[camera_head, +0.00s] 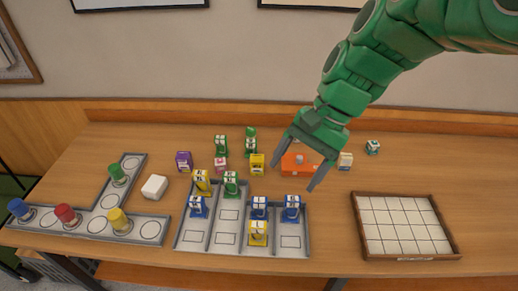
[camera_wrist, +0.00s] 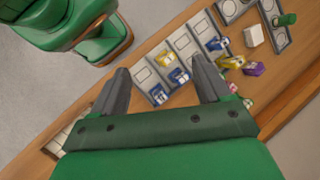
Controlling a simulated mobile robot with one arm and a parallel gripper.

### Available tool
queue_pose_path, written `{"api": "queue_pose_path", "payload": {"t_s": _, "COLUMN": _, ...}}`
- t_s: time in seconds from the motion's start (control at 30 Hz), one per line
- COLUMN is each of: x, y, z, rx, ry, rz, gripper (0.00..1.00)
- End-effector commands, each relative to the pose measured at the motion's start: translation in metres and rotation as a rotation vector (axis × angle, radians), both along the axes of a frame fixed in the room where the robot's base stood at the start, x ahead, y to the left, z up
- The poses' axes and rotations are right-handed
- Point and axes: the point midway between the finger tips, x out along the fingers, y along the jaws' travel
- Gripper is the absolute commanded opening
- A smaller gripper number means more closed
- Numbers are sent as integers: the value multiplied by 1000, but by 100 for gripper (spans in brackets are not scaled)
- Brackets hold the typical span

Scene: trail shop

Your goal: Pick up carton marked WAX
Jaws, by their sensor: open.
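Several small cartons stand on the wooden table, and their lettering is too small to read, so I cannot tell which is marked WAX. Outside the grey tray are a purple carton (camera_head: 184,161), a pink one (camera_head: 221,165), a yellow one (camera_head: 257,164), two green ones at the back (camera_head: 221,144), a white and orange one (camera_head: 345,160) and a white and teal one (camera_head: 373,147). My gripper (camera_head: 294,180) is open and empty above the table, in front of an orange box (camera_head: 296,168) that it partly hides. In the wrist view, my gripper (camera_wrist: 160,68) shows its fingers spread apart.
A grey compartment tray (camera_head: 226,234) holds blue, yellow and green cartons. An L-shaped grey board (camera_head: 93,224) at left carries coloured pegs. A white block (camera_head: 154,187) lies beside it. A wood-framed grid tray (camera_head: 359,227) sits at right. The far right tabletop is clear.

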Motion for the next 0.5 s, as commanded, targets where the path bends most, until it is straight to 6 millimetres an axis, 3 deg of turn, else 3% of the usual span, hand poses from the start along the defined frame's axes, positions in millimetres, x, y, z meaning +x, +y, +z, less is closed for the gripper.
{"api": "queue_pose_path", "payload": {"t_s": 0.5, "x": 117, "y": 44, "z": 6, "rx": 218, "ry": 206, "rz": -328, "gripper": 77}}
